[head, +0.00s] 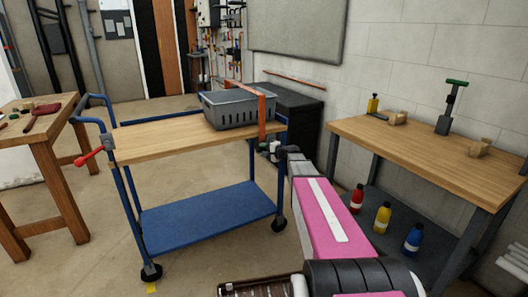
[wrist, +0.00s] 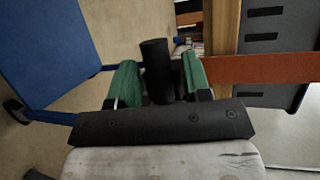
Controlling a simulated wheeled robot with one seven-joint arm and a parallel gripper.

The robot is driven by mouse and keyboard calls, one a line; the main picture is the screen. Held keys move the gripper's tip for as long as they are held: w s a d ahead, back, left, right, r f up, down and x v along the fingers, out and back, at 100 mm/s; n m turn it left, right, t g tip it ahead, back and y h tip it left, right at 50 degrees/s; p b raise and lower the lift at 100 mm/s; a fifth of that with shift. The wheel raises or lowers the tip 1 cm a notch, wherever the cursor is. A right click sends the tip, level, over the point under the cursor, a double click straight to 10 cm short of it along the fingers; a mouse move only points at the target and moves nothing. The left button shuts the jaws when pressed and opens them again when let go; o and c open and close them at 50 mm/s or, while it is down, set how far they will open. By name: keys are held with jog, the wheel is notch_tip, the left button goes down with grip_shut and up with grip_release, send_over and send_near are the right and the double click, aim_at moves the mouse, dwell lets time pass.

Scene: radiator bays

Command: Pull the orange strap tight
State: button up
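The orange strap (head: 261,112) runs over the grey crate (head: 232,116) and hangs down its front right side past the edge of the wooden cart top (head: 160,143). In the wrist view the strap (wrist: 270,68) crosses the wooden edge and reaches my gripper's right finger. My gripper (wrist: 158,80) has green fingers on both sides of a black cylindrical handle (wrist: 154,55) and looks shut on it. The join between handle and strap is hidden behind the finger. In the head view my gripper (head: 269,147) is just below the cart top's front right edge.
The blue cart (head: 205,208) stands on casters. A workbench (head: 420,150) at right holds wooden blocks and a green-handled tool, with bottles (head: 383,217) on its lower shelf. Another bench (head: 40,132) is at left. A black cabinet (head: 297,105) stands behind the cart.

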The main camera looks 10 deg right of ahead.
jog(key=c, duration=0.6)
jog(key=shift+s+f, duration=0.1)
jog(key=shift+f, duration=2.2)
jog(key=o, duration=1)
jog(key=shift+f, duration=0.1)
jog(key=v, duration=1.1)
